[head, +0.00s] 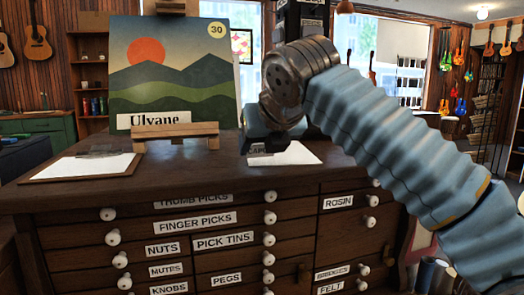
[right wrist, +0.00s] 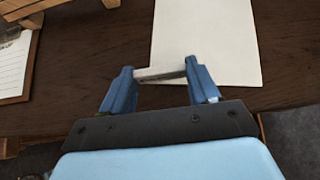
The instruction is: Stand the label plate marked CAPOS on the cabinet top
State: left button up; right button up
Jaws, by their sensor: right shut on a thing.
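My right gripper (head: 262,146) is over the right part of the dark wooden cabinet top (head: 215,180). It is shut on a small label plate (head: 259,151), whose dark lettering is partly hidden and seems to begin CAPO. In the right wrist view the plate (right wrist: 160,73) shows as a pale bar between the two blue fingers, above the cabinet top (right wrist: 85,65) and at the near part of a white sheet. I cannot tell whether the plate touches the surface. My left gripper is not in view.
A white sheet (head: 300,154) lies under the right gripper. A small easel (head: 178,130) holds a landscape picture (head: 170,75) left of it. A clipboard (head: 85,167) lies at the left. Labelled drawers with white knobs fill the cabinet front. The top's front middle is clear.

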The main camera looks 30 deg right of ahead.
jog(key=shift+f, duration=0.7)
jog(key=shift+f, duration=0.2)
jog(key=o, duration=1.1)
jog(key=shift+r, duration=0.3)
jog(key=v, duration=1.2)
